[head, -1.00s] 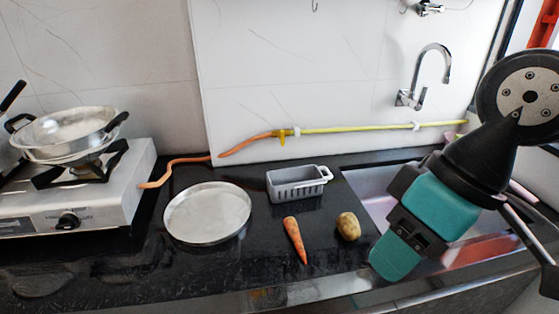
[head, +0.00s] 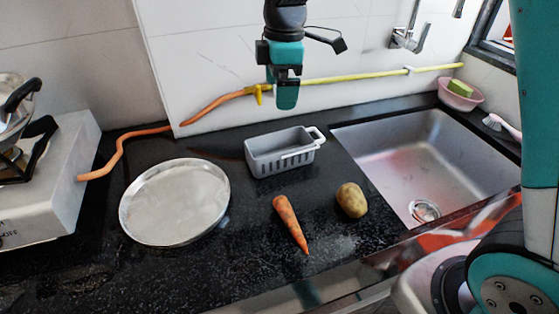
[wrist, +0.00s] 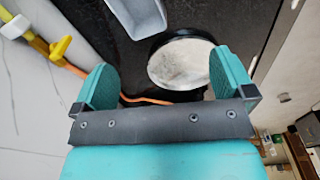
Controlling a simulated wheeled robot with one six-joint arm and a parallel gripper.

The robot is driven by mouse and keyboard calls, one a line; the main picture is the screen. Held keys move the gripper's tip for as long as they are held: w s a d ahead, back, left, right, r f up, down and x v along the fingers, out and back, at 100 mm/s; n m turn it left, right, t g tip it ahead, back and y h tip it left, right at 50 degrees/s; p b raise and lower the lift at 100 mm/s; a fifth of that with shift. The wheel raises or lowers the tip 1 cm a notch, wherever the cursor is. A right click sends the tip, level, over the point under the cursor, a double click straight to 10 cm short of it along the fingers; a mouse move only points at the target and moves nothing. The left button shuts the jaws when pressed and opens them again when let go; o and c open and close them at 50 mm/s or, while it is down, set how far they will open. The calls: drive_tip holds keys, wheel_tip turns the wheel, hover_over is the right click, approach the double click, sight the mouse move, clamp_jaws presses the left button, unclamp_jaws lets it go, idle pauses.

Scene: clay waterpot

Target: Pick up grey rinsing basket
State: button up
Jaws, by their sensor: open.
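The grey rinsing basket (head: 281,153) stands upright on the black counter, left of the sink. It is slotted, with a handle loop at its right end, and looks empty. In the wrist view part of the basket (wrist: 138,14) shows at the top edge, cut off by the frame. My gripper (head: 287,104) is in the air above and behind the basket, near the wall, apart from it. In the wrist view my gripper (wrist: 162,82) has its two teal fingers wide apart with nothing held between them.
A round metal plate (head: 176,203) lies left of the basket. A carrot (head: 291,223) and a potato (head: 351,200) lie in front of it. The sink (head: 425,165) is to the right. A white stove (head: 40,190) stands at left. An orange hose (head: 130,140) runs behind along the wall.

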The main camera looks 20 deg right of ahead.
drive_tip(key=w+d+f+n, duration=0.1)
drive_tip(key=w+f+n, duration=0.1)
drive_tip(key=w+f, duration=0.25)
approach(280, 149)
drive_tip(key=shift+h, duration=0.3)
drive_tip(key=s, duration=0.1)
drive_tip(key=s+a, duration=0.2)
drive_tip(key=shift+s+a+f, duration=0.2)
drive_tip(key=shift+s+f, duration=0.1)
drive_tip(key=shift+f, duration=0.05)
drive_tip(key=shift+s+d+f+p, duration=0.1)
drive_tip(key=shift+f+p, duration=0.1)
drive_tip(key=shift+f, duration=1.25)
drive_tip(key=shift+d+f+p, duration=0.15)
drive_tip(key=shift+f+p, duration=0.05)
drive_tip(key=shift+f, duration=1.3)
drive_tip(key=c, duration=0.7)
drive_tip(key=shift+r, duration=0.15)
drive_tip(key=shift+c, duration=0.2)
